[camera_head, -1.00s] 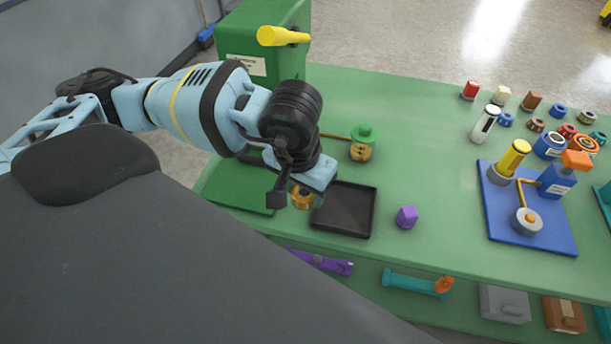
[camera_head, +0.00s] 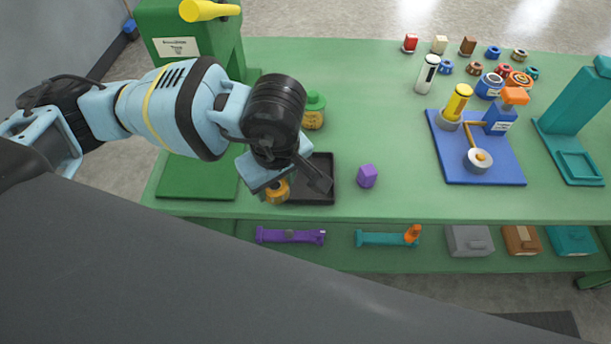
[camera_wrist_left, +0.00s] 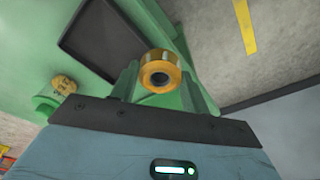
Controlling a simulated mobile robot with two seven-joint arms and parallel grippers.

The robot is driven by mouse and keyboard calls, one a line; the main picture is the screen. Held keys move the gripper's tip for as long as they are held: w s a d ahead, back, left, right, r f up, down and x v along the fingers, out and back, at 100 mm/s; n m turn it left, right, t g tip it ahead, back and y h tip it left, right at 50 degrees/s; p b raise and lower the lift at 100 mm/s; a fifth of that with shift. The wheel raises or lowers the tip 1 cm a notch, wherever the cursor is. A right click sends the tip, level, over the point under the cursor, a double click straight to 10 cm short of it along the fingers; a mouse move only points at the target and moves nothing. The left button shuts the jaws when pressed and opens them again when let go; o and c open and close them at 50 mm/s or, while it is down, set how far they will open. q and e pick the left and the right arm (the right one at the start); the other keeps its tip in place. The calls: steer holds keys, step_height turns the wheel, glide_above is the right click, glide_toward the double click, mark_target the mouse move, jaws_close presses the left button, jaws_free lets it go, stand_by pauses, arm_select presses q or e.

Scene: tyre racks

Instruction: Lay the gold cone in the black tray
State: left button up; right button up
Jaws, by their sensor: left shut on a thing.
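The gold cone (camera_head: 277,192) is held in my left gripper (camera_head: 270,182), which is shut on it. In the left wrist view the gold cone (camera_wrist_left: 160,72) shows its round end with a dark hole, between the green fingers of the gripper (camera_wrist_left: 160,84). The black tray (camera_head: 312,198) lies on the green bench, empty where I can see it, and partly hidden by my left arm. In the head view the cone is at the tray's left front edge. In the wrist view the tray (camera_wrist_left: 103,40) is left of and beyond the cone. My right gripper is out of view.
A purple block (camera_head: 367,176) sits right of the tray. A green-topped yellow container (camera_head: 314,112) stands behind it. A green machine (camera_head: 185,45) is at the back left. A blue board (camera_head: 480,150) with tools is farther right. The bench between block and board is clear.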

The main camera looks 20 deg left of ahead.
arm_select(q)
steer(key=s+d+f+n+g, duration=0.1)
steer(key=d+n, duration=0.4)
steer(key=n, duration=0.7)
steer(key=s+d+f+n+g+h, duration=0.1)
steer(key=s+d+n, duration=0.1)
steer(key=d+n, duration=0.4)
steer(key=n+b, duration=0.1)
steer(key=n, duration=0.4)
steer(key=shift+s+d+n+g, duration=0.25)
steer(key=shift+s+n+g, duration=0.05)
steer(key=shift+n+g, duration=0.1)
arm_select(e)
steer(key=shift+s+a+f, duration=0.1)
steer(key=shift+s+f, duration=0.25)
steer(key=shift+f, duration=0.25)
arm_select(q)
steer(key=shift+w, duration=0.1)
glide_above(305, 179)
steer(key=shift+w+f, duration=0.25)
steer(key=shift+f, duration=2.3)
steer(key=shift+f, duration=0.1)
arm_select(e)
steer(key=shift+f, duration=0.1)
arm_select(q)
steer(key=o, duration=1)
